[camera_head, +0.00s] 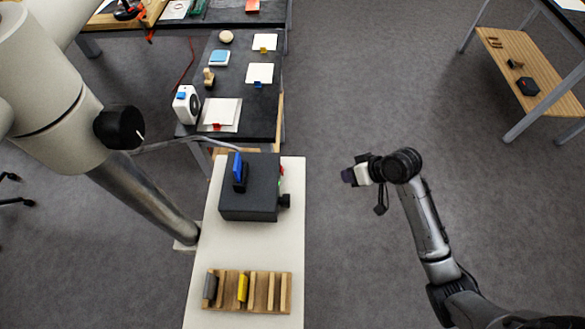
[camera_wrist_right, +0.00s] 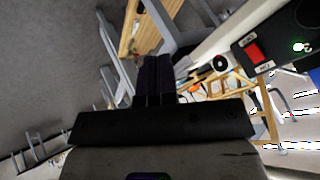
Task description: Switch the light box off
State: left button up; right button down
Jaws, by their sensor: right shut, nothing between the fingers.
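A dark box (camera_head: 262,205), which I take to be the light box, sits on the white bench top. A blue upright piece stands on it, and a black knob sticks out at its right. In the right wrist view, the dark box (camera_wrist_right: 286,30) shows a red rocker switch (camera_wrist_right: 256,53) between small labels, with a green light lit beside it. My right gripper (camera_head: 349,175) is shut and empty, right of the box and apart from it. Its dark fingers (camera_wrist_right: 153,78) point away from the switch in the wrist view. My left gripper is out of view.
A wooden rack (camera_head: 262,297) with grey and yellow pieces lies at the front of the white bench (camera_head: 212,250). A dark table (camera_head: 215,52) with small items stands behind.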

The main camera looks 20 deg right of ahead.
jog(key=r+m+y, duration=0.1)
jog(key=m+y, duration=0.1)
jog(key=y, duration=0.1)
jog(key=a+r+m+y, duration=0.1)
jog(key=m+y, duration=0.1)
jog(key=y, duration=0.1)
jog(key=r+m+t+y, duration=0.1)
jog(key=y, duration=0.2)
jog(key=shift+w+a+r+m+y, duration=0.25)
jog(key=shift+w+a+m+y, duration=0.05)
jog(key=shift+w+a+m, duration=0.1)
send_near(284, 172)
jog(key=x, duration=0.7)
jog(key=shift+a+r, duration=0.2)
jog(key=shift+a, duration=0.1)
